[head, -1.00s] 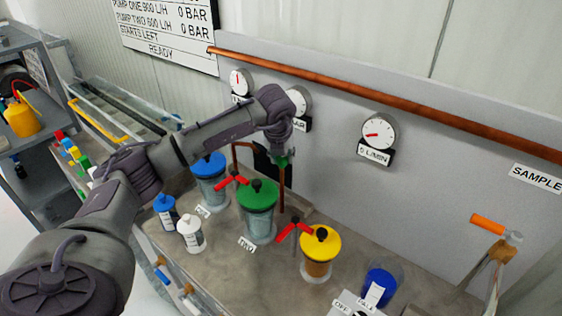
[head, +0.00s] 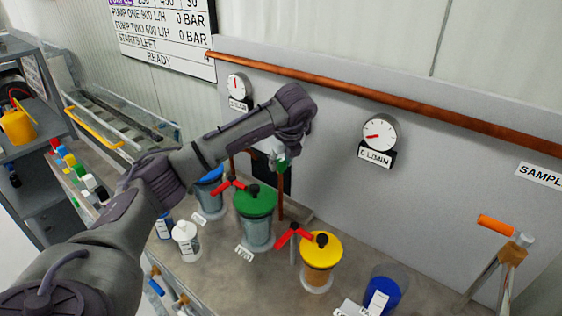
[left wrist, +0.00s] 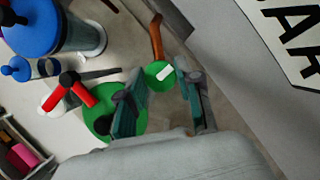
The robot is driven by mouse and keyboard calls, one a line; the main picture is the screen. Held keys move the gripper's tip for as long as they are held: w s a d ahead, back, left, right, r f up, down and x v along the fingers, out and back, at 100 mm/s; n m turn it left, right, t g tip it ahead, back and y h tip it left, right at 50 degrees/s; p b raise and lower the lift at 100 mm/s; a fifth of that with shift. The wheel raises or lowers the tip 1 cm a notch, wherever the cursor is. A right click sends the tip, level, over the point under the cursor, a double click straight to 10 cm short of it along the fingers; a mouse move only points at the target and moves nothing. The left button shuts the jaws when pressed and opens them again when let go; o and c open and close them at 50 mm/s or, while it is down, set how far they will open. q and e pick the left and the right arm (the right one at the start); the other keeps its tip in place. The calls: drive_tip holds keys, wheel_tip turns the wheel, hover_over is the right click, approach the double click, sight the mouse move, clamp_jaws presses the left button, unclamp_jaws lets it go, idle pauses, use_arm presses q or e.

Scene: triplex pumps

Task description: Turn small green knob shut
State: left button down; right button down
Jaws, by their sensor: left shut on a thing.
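The small green knob (left wrist: 158,74) has a white mark on its face and sits at the end of a copper pipe in the left wrist view. My left gripper (left wrist: 163,100) has one finger on each side of it and is shut on it. In the head view the knob (head: 281,163) shows as a small green patch below my left wrist, above the large green-lidded vessel (head: 255,204). My left arm hides part of the pipework there. My right gripper is in neither view.
Vessels with blue (head: 210,176) and yellow (head: 321,250) lids stand either side of the green one. Red-handled valves (head: 293,234) stick up between them. Small bottles (head: 186,238) stand in front. A grey panel with gauges (head: 380,133) rises close behind.

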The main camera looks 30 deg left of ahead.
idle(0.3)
use_arm(q)
drive_tip(key=c, duration=0.8)
unclamp_jaws()
drive_tip(key=shift+r, duration=0.1)
drive_tip(key=v, duration=1.1)
drive_tip(key=shift+d+r, duration=0.1)
drive_tip(key=shift+r, duration=0.3)
